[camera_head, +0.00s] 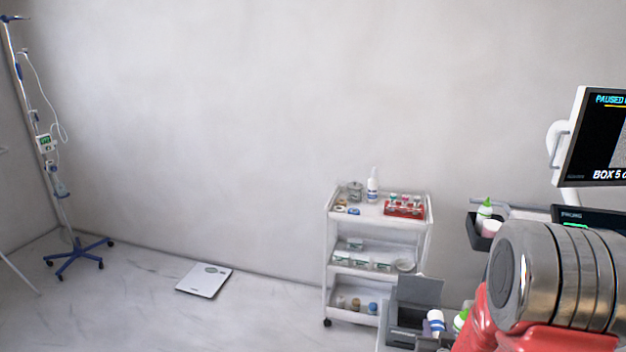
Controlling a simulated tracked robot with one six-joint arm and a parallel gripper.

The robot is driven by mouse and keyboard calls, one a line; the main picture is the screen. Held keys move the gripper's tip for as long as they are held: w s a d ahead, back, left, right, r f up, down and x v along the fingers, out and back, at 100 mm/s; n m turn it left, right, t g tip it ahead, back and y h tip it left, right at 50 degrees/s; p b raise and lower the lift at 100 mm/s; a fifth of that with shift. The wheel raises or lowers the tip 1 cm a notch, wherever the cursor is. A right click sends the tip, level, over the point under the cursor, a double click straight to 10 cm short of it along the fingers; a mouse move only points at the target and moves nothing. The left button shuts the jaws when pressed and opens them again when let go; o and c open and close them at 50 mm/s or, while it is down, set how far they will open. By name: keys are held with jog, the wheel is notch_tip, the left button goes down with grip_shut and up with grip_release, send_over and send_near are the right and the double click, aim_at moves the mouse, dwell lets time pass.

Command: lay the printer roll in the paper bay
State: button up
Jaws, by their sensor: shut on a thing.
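A dark grey box (405,334) with a raised lid (419,290) stands at the bottom, right of centre; it looks like the printer with its cover open. Its inside is mostly out of sight, so I cannot make out the paper bay. I cannot identify the printer roll anywhere in this view. My arm, a large steel joint with red links, fills the lower right and hides what lies behind it. My gripper itself does not show.
A white three-shelf trolley (327,250) with bottles and a red rack (404,208) stands by the wall. White-and-blue (436,318) and green-topped (461,319) bottles are beside the box. A monitor (592,140) hangs at right. Floor at left holds a scale (204,284) and drip stand (77,245).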

jog(key=w+a+r+n+y, duration=0.1)
jog(key=w+a+r, duration=0.1)
jog(key=a+r, duration=0.3)
jog(key=w+a+r+n+y, duration=0.1)
jog(key=a+r, duration=0.4)
jog(key=a, duration=0.7)
jog(key=shift+w+r+n+y, duration=0.35)
jog(key=shift+n+y, duration=0.15)
jog(key=shift+y, duration=0.3)
